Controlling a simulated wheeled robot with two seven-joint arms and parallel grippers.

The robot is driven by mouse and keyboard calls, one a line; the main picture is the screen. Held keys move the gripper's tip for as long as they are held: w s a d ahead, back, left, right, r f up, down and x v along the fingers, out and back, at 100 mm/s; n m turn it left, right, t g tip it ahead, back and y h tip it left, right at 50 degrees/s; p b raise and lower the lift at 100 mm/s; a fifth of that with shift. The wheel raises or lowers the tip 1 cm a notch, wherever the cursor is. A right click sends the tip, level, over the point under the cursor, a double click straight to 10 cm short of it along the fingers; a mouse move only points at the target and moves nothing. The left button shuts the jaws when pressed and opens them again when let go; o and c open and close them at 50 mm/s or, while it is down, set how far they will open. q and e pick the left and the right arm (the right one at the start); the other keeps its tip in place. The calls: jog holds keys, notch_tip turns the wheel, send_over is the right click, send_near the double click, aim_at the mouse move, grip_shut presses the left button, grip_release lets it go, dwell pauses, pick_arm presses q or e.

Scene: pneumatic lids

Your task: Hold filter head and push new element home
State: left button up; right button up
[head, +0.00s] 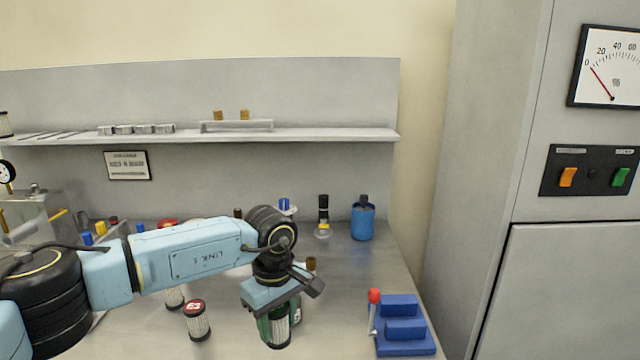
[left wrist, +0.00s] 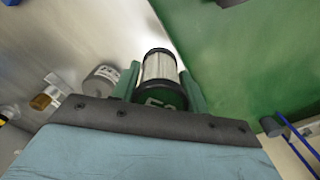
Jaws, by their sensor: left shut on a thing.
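My left gripper (head: 278,335) is shut on a filter element (head: 281,333) and holds it above the front of the bench. In the left wrist view the element (left wrist: 160,70) has white pleats, a black end ring and a dark green cap with partly hidden lettering, between the two green fingers (left wrist: 160,88). A large green surface (left wrist: 245,60) lies close on its right, possibly the filter head. In the head view a green body (head: 296,308) is mostly hidden behind the gripper; I cannot tell whether the element touches it. My right gripper is not in view.
A red-capped element (head: 198,322) and another element (head: 174,298) stand left of my gripper. A blue stand with a red-knobbed lever (head: 402,330) is at the right. Bare bench lies between.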

pick_arm(q)
jog(key=shift+f, duration=0.6)
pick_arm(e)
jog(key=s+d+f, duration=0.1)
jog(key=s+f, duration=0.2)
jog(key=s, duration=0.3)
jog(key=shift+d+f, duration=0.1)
